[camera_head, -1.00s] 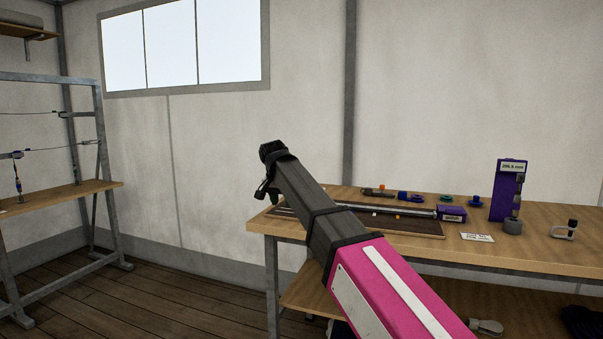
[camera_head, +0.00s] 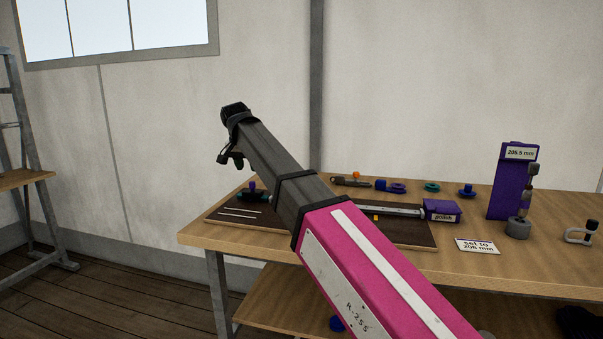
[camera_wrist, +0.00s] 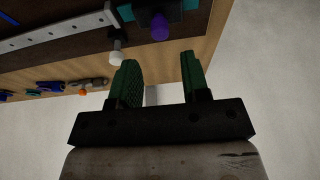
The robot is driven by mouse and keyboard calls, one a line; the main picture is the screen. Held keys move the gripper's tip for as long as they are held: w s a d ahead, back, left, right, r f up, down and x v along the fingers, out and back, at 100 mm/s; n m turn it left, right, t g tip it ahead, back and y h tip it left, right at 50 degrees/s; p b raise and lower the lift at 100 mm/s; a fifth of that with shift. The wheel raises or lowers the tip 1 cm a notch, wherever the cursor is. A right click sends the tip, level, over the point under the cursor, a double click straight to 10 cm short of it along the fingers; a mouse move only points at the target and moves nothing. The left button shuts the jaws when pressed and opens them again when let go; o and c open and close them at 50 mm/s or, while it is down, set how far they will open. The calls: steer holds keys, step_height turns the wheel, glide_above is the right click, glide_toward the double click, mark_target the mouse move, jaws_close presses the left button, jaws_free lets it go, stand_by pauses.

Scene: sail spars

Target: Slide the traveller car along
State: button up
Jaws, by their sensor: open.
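A light metal rail (camera_head: 390,210) lies on a dark board (camera_head: 418,236) on the bench, partly hidden behind my arm. At its left, a dark block with a purple knob (camera_head: 252,187) and teal parts looks like the traveller car. In the wrist view the purple knob (camera_wrist: 160,28) is beyond my fingertips, with the holed rail (camera_wrist: 45,35) to its left and a pale round-headed peg (camera_wrist: 116,54) between. My gripper (camera_head: 232,160) is raised above the bench's left end; in the wrist view its green fingers (camera_wrist: 160,70) are apart with nothing between them.
A purple box (camera_head: 441,209) sits at the rail's right end. A card (camera_head: 478,246) reads "set to 208 mm"; a purple stand (camera_head: 513,185) shows 205.5 mm. Small fittings (camera_head: 390,187) line the back. A shackle (camera_head: 582,234) lies at right. A metal frame (camera_head: 30,175) stands left.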

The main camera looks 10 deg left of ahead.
mark_target(252, 182)
steer(key=x, duration=0.8)
steer(key=shift+f, duration=0.15)
steer(key=c, duration=0.7)
steer(key=shift+d, duration=0.1)
